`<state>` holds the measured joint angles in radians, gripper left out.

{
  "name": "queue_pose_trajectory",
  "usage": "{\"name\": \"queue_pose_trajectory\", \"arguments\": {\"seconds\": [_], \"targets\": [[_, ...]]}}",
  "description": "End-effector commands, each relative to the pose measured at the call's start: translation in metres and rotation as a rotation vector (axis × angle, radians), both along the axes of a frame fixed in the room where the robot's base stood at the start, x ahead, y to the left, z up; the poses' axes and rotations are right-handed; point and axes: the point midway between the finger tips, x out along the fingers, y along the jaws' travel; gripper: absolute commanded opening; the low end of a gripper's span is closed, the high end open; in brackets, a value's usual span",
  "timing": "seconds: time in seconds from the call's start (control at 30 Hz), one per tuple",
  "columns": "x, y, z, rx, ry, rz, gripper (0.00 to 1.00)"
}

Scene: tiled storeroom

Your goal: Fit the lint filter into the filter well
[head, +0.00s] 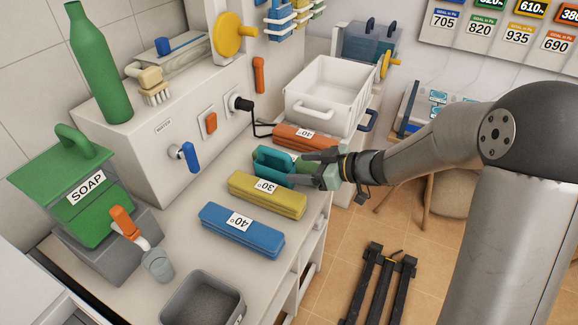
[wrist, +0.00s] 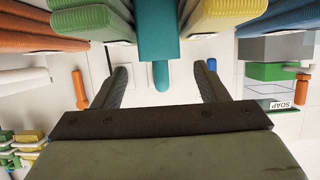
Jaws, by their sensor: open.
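A teal piece (head: 270,165) with a handle, likely the lint filter, sits on the white counter between a green bundle and a yellow bundle. In the wrist view the teal piece (wrist: 158,32) is at the top middle, with a rounded teal bar reaching down between my fingers. My gripper (head: 297,169) is open at the right side of the teal piece. In the wrist view my gripper (wrist: 160,75) has one finger on each side of the bar, with gaps visible. I cannot pick out the filter well for certain.
Labelled bundles line the counter: orange (head: 303,137), yellow (head: 266,194) and blue (head: 241,230). A grey open bin (head: 176,314) is at the front. A white basket (head: 330,108) stands behind. A soap dispenser (head: 70,195) and green bottle (head: 98,70) are at left.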

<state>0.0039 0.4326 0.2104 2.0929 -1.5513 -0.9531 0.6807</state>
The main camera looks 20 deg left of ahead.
Motion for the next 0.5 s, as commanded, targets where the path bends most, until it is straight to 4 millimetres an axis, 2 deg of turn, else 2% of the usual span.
{"name": "queue_pose_trajectory", "arguments": {"seconds": [0.1, 0.23, 0.5], "targets": [[-0.004, -0.024, 0.011, 0.0, -0.001, -0.005, 0.67], [-0.008, -0.041, 0.018, -0.001, 0.0, -0.003, 0.67], [-0.011, -0.054, 0.023, -0.001, 0.001, 0.0, 0.67]]}}
